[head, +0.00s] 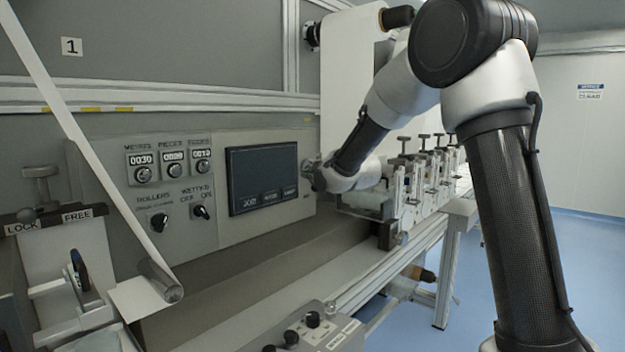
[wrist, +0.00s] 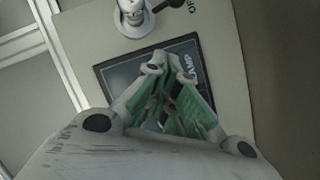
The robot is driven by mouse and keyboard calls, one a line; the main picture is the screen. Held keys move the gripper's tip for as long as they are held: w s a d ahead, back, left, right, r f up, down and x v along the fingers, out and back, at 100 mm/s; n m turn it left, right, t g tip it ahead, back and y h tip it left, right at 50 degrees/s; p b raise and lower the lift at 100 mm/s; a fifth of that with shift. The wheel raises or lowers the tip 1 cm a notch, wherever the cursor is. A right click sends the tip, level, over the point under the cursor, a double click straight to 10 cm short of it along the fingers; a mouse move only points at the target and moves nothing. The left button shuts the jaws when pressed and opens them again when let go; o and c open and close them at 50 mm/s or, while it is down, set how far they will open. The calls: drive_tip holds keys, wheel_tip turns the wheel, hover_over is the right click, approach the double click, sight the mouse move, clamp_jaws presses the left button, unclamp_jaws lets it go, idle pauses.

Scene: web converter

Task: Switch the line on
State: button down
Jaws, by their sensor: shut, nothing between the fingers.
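My gripper (wrist: 172,62) is shut and empty in the wrist view, its green-padded fingers together in front of a dark screen or plate (wrist: 125,73) with partly hidden lettering. A silver round switch (wrist: 133,16) with a dark lever sits above it on the same pale panel, beside lettering that seems to read OFF. The fingertips are below and right of this switch; I cannot tell whether they touch the panel. In the head view my wrist is beside the right end of the control panel (head: 180,215), and the fingers cannot be made out.
The control panel has a dark screen (head: 262,178), a rollers knob (head: 159,222), a wetting knob (head: 201,212) and several counters. A LOCK/FREE lever unit (head: 62,225) stands at left. A row of clamp units (head: 420,180) is right of my wrist. A small knob box (head: 318,335) is in front.

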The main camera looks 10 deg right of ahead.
drive_tip(key=x, duration=0.7)
drive_tip(key=shift+w+f, duration=0.1)
drive_tip(key=shift+w, duration=0.1)
drive_tip(key=shift+w+d+f, duration=0.6)
drive_tip(key=shift+d+f, duration=0.1)
drive_tip(key=shift+d, duration=0.2)
drive_tip(key=shift+w+d+f, duration=0.3)
drive_tip(key=shift+d+f, duration=0.05)
drive_tip(key=shift+d, duration=0.15)
